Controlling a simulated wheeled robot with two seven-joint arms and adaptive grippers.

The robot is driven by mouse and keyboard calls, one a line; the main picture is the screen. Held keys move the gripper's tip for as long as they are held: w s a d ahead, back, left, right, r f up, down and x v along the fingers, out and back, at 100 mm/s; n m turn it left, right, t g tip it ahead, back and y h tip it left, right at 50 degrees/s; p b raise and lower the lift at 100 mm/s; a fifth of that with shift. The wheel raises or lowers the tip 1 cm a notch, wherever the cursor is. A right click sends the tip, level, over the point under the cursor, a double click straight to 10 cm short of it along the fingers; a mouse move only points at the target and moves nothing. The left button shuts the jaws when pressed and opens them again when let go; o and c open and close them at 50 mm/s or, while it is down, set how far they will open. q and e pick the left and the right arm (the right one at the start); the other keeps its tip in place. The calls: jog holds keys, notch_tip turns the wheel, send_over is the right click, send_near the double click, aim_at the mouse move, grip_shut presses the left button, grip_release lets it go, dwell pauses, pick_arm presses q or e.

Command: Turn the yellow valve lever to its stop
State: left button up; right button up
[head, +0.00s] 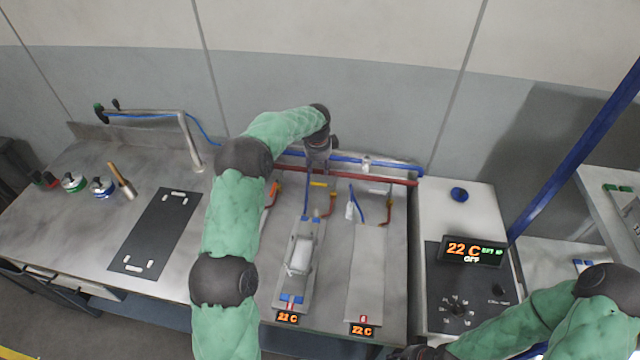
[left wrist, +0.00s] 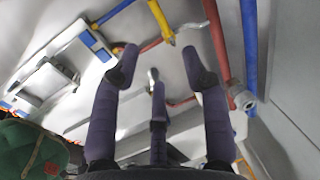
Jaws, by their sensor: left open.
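The yellow valve lever (head: 319,184) is a small bar by the pipes at the back of the bench. In the left wrist view the yellow lever (left wrist: 161,20) is at the top centre, beyond the fingertips. My left gripper (head: 318,158) hangs just behind and above the lever in the head view. Its three dark fingers (left wrist: 160,72) are spread, with nothing between them and apart from the lever. Only part of my right gripper (head: 420,352) shows at the bottom edge of the head view; its fingers cannot be made out.
A red pipe (head: 399,181) and a blue pipe (head: 390,168) run along the back. Two metal plates lie on the bench; the left one holds a pale block (head: 300,254). A control box with a display (head: 472,251) stands right. A black plate (head: 157,232) lies left.

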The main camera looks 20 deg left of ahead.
aim_at(320, 185)
pick_arm(q)
jog(key=f, duration=0.3)
jog(key=w+f, duration=0.1)
jog(key=f, duration=0.3)
jog(key=w+f, duration=0.1)
jog(key=f, duration=0.2)
jog(key=shift+a+f, duration=0.25)
jog(key=shift+f, duration=0.1)
jog(key=shift+c, duration=0.2)
grip_shut()
